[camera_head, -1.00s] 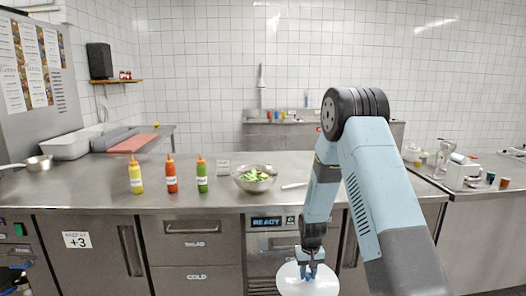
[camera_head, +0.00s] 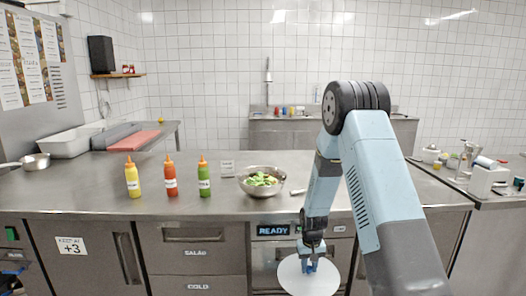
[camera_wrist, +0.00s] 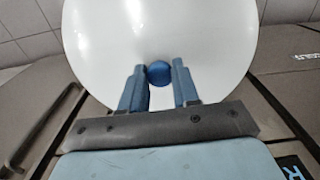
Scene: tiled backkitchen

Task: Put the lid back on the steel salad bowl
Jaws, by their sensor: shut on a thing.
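The steel salad bowl (camera_head: 262,190) stands on the counter, open at the top, with green salad (camera_head: 261,179) inside. My gripper (camera_head: 311,262) is in front of the counter, below its top edge, to the right of the bowl and nearer to me. It is shut on the blue knob (camera_wrist: 158,73) of a round white lid. The lid (camera_head: 308,281) hangs in front of the drawers and oven front. In the wrist view the lid (camera_wrist: 160,30) fills the upper middle, with the knob between my two blue fingers.
Yellow, red and green squeeze bottles (camera_head: 170,178) stand left of the bowl. A small card (camera_head: 227,168) is behind it, and a utensil handle (camera_head: 298,191) lies to its right. The steel counter (camera_head: 80,190) has a front edge between lid and bowl.

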